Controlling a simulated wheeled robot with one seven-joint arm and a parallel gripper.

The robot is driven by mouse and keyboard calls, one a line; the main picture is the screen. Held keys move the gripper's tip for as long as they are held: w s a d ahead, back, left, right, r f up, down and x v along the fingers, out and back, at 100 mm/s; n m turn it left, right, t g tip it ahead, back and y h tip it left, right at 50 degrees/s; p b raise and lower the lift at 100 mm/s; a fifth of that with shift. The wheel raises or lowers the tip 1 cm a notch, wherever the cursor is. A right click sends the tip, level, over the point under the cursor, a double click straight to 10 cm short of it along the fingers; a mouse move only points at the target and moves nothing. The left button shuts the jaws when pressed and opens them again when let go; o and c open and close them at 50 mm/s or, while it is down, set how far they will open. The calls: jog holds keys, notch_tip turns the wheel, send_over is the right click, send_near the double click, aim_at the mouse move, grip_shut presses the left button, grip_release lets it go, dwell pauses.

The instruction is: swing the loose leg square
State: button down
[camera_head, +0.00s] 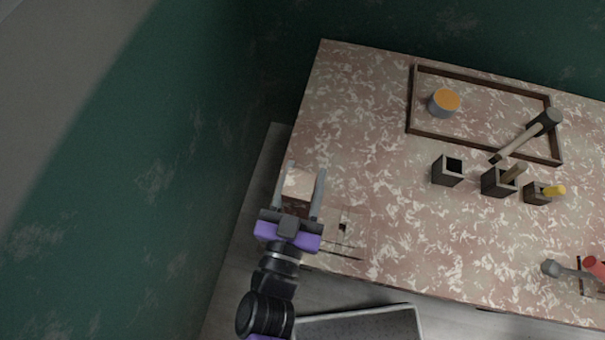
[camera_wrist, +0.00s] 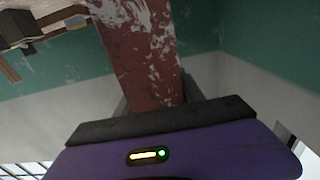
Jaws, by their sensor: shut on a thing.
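The leg I take to be the loose one is a reddish-brown, square-sided piece with pale patches, seen close up in the wrist view (camera_wrist: 145,65). In the head view its pale end (camera_head: 300,183) shows between my fingers. My gripper (camera_head: 305,170) is at the near left corner of the mottled tabletop (camera_head: 360,160), with one finger on each side of the leg. It is shut on the leg. In the wrist view the leg runs up out of the picture, and my gripper's body hides its near part. I cannot tell how square the leg stands.
A framed tray (camera_head: 470,141) holds an orange-topped tin (camera_head: 443,104), with a hammer (camera_head: 530,132) across its edge. Several small square holders, one empty (camera_head: 447,172), stand below. A small dark mark (camera_head: 343,227) lies right of my gripper. A grey bin (camera_head: 360,325) is on the floor.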

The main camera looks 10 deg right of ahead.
aim_at(296, 209)
jog(key=c, duration=0.7)
grip_release()
jog(key=shift+b+v, duration=0.55)
jog(key=shift+v, duration=3.4)
